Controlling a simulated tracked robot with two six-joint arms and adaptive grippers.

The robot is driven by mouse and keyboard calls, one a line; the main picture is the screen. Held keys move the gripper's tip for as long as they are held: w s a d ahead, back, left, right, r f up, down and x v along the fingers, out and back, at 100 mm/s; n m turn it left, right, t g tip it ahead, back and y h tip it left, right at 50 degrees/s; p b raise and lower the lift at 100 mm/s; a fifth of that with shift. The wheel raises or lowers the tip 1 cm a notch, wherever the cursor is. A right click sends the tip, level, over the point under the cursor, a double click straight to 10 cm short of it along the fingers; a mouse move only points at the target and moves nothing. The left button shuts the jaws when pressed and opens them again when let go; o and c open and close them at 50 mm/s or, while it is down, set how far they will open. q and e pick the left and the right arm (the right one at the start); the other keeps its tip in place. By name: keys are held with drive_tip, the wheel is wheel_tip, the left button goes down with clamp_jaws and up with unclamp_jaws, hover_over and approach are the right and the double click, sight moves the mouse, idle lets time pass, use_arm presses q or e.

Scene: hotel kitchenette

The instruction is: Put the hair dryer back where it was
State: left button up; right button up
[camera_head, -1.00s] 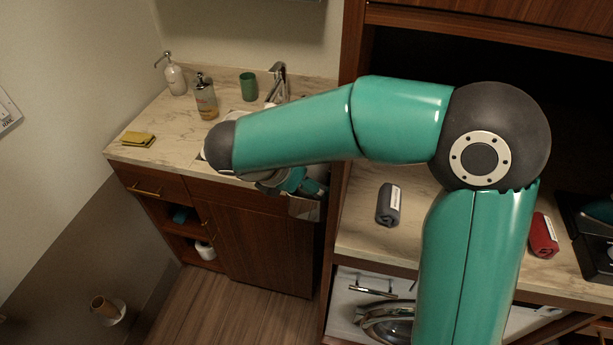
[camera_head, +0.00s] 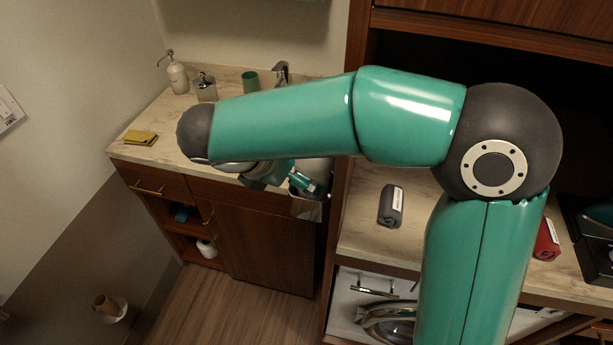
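My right arm crosses the view from the lower right. Its wrist end hangs by the front edge of the sink counter, and the gripper area (camera_head: 318,190) is small and partly hidden behind the forearm. I cannot tell whether its fingers are open or shut, or whether it holds anything. I cannot make out the hair dryer for certain. A teal rounded thing (camera_head: 600,212) lies in a black tray (camera_head: 592,252) at the right edge, cut off by the frame. My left gripper is not in view.
The sink counter (camera_head: 140,150) holds a yellow cloth (camera_head: 140,137), a white pump bottle (camera_head: 177,76), a soap dispenser (camera_head: 205,88) and a green cup (camera_head: 250,79). A tall wooden panel separates the counters.

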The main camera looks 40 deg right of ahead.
drive_tip(key=w+v, duration=0.1)
drive_tip(key=v, duration=0.6)
drive_tip(key=shift+s+a+r, duration=0.2)
drive_tip(key=shift+s+r, duration=0.1)
drive_tip(key=shift+s, duration=0.15)
